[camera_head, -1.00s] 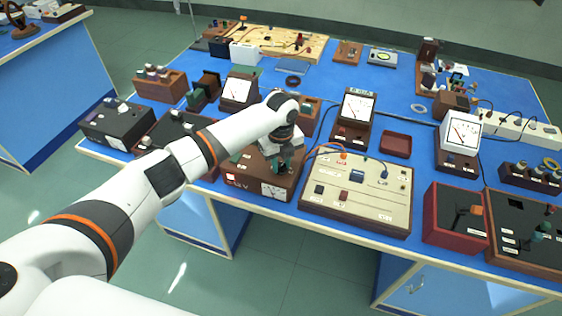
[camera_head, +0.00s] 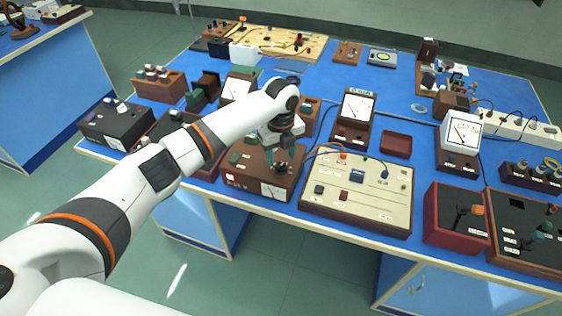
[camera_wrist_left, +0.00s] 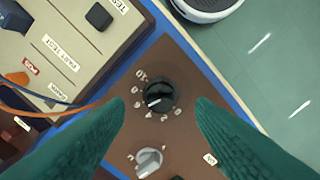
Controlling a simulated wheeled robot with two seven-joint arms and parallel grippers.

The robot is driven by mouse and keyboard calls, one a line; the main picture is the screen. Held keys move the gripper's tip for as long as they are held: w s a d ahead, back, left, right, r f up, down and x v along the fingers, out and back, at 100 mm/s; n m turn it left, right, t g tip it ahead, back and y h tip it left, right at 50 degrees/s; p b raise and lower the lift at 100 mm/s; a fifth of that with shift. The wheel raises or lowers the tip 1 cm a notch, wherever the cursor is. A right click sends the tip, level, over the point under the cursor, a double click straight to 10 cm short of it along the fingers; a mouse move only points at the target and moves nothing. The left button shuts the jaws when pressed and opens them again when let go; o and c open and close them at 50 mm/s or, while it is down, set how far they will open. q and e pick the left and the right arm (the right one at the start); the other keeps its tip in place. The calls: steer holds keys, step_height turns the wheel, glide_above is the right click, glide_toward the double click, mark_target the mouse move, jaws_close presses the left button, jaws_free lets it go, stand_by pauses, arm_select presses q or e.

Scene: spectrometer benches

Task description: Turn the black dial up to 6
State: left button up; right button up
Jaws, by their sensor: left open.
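The black dial (camera_wrist_left: 160,95) sits on the brown top of a power supply box, ringed by small white numbers too blurred to read; a white mark shows on its face. The brown box (camera_head: 240,182) has a white front panel with a meter and stands at the table's front edge. My left gripper (camera_head: 281,168) is over the box, pointing down. In the left wrist view its two green fingers (camera_wrist_left: 162,108) are spread apart, one on each side of the dial, with visible gaps to it. A grey knob (camera_wrist_left: 148,161) lies just below the dial in that view. My right gripper is not in view.
A cream test panel (camera_head: 325,210) with orange and blue leads stands right beside the box. Dark boxes (camera_head: 115,122) stand to the left, and meters (camera_head: 356,106) behind. The floor is clear in front of the table edge.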

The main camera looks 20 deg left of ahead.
mark_target(281, 165)
arm_select(q)
step_height(281, 165, up, 9)
steer(key=b, duration=0.1)
steer(key=shift+f+b, duration=0.15)
steer(key=shift+b, duration=0.15)
